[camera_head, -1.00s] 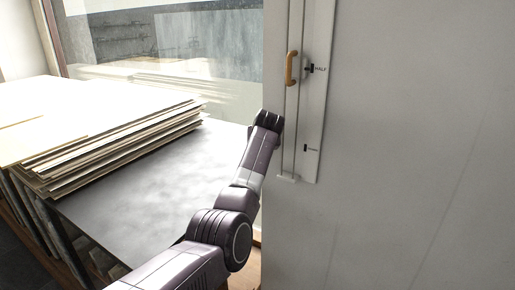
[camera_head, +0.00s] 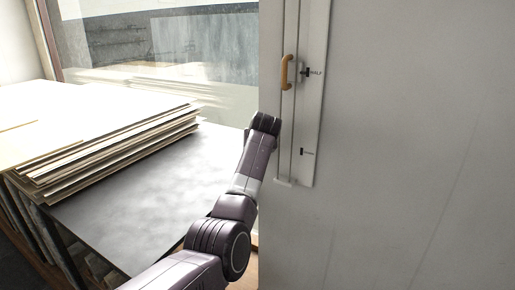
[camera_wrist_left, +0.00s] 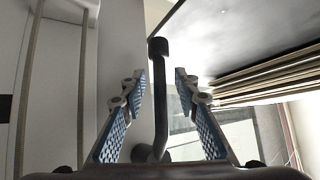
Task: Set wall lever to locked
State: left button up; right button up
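The wall lever has an orange-brown handle (camera_head: 287,72) on a tall white strip (camera_head: 313,120) fixed to the pale wall. The handle is level with the mark labelled HALF. A lower mark (camera_head: 301,152) has lettering too small to read. My left arm ends below and left of the handle, apart from it; its fingers do not show in the head view. In the left wrist view my left gripper (camera_wrist_left: 160,75) has its two blue-padded fingers apart. A dark bent bar (camera_wrist_left: 160,95) shows between them; I cannot tell its depth. My right gripper is not in view.
A dark-topped table (camera_head: 150,185) with a stack of boards (camera_head: 110,145) stands at the left, beside a window (camera_head: 160,50). The wall face (camera_head: 420,150) right of the strip is bare.

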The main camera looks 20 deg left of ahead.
pick_arm(q)
jog(key=v, duration=1)
jog(key=shift+s+d+r, duration=0.2)
jog(key=shift+s+d, duration=0.05)
